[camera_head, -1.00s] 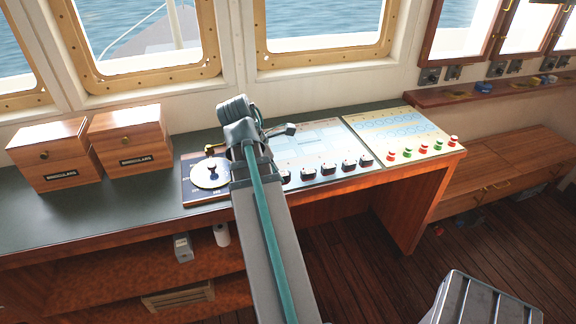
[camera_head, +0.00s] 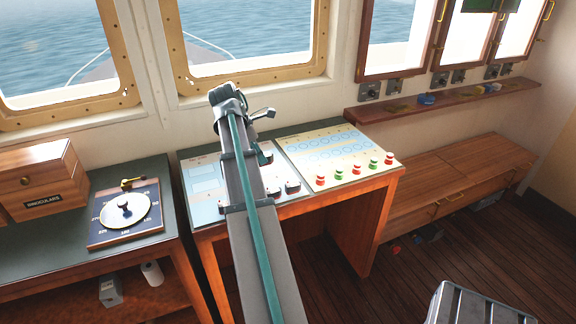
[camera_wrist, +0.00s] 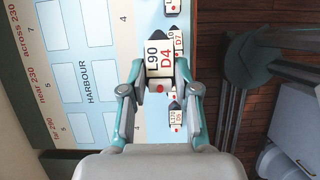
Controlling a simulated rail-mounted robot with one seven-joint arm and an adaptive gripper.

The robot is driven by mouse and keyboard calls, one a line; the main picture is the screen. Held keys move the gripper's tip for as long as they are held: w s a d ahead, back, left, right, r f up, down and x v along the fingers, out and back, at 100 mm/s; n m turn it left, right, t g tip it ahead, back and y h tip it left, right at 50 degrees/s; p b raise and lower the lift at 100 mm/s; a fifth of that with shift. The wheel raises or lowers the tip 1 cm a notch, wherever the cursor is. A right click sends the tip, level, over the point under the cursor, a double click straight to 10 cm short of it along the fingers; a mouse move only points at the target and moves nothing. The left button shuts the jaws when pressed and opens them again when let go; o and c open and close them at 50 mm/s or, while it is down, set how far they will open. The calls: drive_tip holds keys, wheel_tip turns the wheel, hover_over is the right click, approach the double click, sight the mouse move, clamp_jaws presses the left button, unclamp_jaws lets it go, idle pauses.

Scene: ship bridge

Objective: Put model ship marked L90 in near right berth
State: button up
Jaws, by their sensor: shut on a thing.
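In the wrist view, my gripper (camera_wrist: 160,72) is shut on the model ship marked L90 D4 (camera_wrist: 159,52), a small white-topped piece with a red dot. It is held above the harbour board (camera_wrist: 112,70), whose pale blue surface carries the word HARBOUR and white outlined berths. Numbers and words such as "near 230" and "across 230" run along its left side. The board shows in the head view (camera_head: 203,190) on the console, partly behind my arm. The held ship cannot be made out there.
Other model ships, one marked D7 (camera_wrist: 178,42) and one marked D5 (camera_wrist: 176,117), stand close to the held ship. A panel with red and green buttons (camera_head: 335,152) lies right of the board. A compass dial (camera_head: 125,212) and binoculars box (camera_head: 42,180) are left.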

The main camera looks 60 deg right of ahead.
drive_tip(key=w+d+f+p, duration=0.1)
drive_tip(key=w+d+f, duration=0.1)
drive_tip(key=d, duration=0.1)
drive_tip(key=w+d+f+p, duration=0.1)
drive_tip(key=w+d+f, duration=0.1)
drive_tip(key=d+f, duration=0.1)
drive_tip(key=w+d+f+p, duration=0.2)
drive_tip(key=d+f, duration=0.1)
drive_tip(key=d, duration=0.2)
drive_tip(key=shift+d, duration=0.1)
drive_tip(key=shift+w+d+f, duration=0.35)
drive_tip(key=shift+d+f, duration=0.3)
drive_tip(key=shift+f, duration=0.15)
drive_tip(key=shift+f+p, duration=0.55)
drive_tip(key=shift+f, duration=1.1)
drive_tip(key=o, duration=1)
drive_tip(key=shift+f, duration=0.15)
